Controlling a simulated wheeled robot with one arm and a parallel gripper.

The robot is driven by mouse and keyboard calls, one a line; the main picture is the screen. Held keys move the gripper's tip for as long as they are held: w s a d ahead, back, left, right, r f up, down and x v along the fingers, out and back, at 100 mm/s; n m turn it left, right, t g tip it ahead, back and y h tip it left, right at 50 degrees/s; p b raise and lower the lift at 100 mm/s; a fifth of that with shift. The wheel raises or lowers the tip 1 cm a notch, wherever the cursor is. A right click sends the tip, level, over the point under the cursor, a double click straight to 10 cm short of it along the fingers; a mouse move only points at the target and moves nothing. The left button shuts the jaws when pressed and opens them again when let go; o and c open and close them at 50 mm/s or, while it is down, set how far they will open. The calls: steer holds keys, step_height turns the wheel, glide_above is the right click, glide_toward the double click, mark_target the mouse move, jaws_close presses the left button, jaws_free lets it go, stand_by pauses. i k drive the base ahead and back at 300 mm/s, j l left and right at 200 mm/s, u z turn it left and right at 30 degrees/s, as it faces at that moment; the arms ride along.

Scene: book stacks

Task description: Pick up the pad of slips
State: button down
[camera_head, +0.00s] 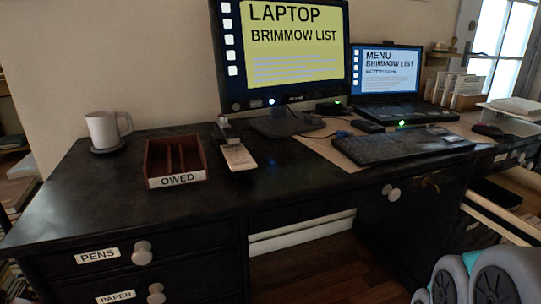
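A small pale pad (239,157), which looks like the pad of slips, lies on the black desk to the right of the "OWED" tray. A small dark object (226,131) stands at its far end; I cannot tell whether they touch. My gripper is out of view. Only grey and teal rounded parts of my arm show at the lower right, well apart from the pad.
The red-brown "OWED" tray (176,183) and a white mug (107,130) stand left of the pad. A monitor (285,95), keyboard (400,147) and laptop (388,112) are to its right. The desk's front left (110,212) is clear. Drawers have protruding knobs.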

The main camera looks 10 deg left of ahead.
mark_target(238, 158)
steer(key=u, duration=1.4)
